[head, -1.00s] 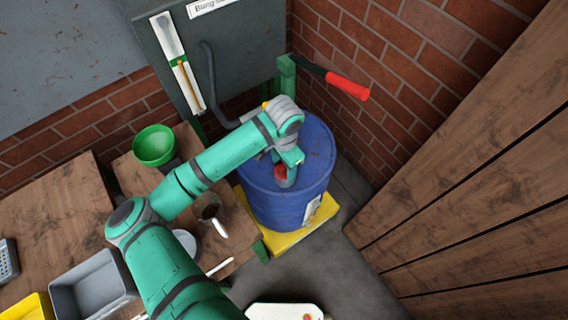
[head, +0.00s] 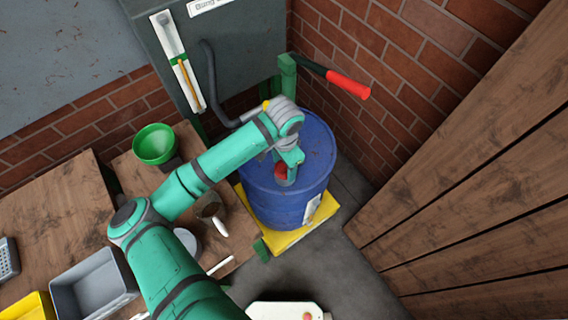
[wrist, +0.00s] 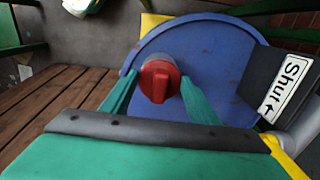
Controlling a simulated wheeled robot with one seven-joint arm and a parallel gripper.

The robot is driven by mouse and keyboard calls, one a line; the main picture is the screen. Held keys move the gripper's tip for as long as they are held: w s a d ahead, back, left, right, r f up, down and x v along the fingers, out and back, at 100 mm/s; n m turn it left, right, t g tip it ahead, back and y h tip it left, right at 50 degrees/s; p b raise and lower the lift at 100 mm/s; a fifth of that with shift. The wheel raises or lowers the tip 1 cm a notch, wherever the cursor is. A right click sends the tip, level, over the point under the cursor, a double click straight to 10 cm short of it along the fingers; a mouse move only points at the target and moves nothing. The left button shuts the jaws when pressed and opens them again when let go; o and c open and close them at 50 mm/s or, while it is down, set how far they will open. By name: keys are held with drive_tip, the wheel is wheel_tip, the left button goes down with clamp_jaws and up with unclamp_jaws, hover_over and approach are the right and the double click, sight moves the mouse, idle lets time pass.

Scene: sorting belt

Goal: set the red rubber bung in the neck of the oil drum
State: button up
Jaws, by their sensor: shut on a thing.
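The blue oil drum (head: 309,150) stands upright in the corner by the brick wall. Its blue top (wrist: 215,55) fills the middle of the wrist view. The red rubber bung (wrist: 158,82) is between the two green fingers of my gripper (wrist: 163,88), which is shut on it. In the head view the red bung (head: 281,171) shows at the fingertips, over the near part of the drum top. The neck is hidden behind the bung and fingers. I cannot tell whether the bung touches the neck or is in it.
The drum stands on a yellow base (head: 290,239). A wooden bench at left carries a green bowl (head: 156,144), a grey tray (head: 93,286) and small tools. A red-handled lever (head: 348,84) sticks out behind the drum. Wooden planks (head: 470,190) close off the right.

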drive_tip(key=shift+f, duration=0.2)
drive_tip(key=o, duration=1)
drive_tip(key=shift+c, duration=0.2)
drive_tip(key=shift+r, duration=0.1)
wheel_tip(320, 180, up, 11)
drive_tip(key=shift+f, duration=0.2)
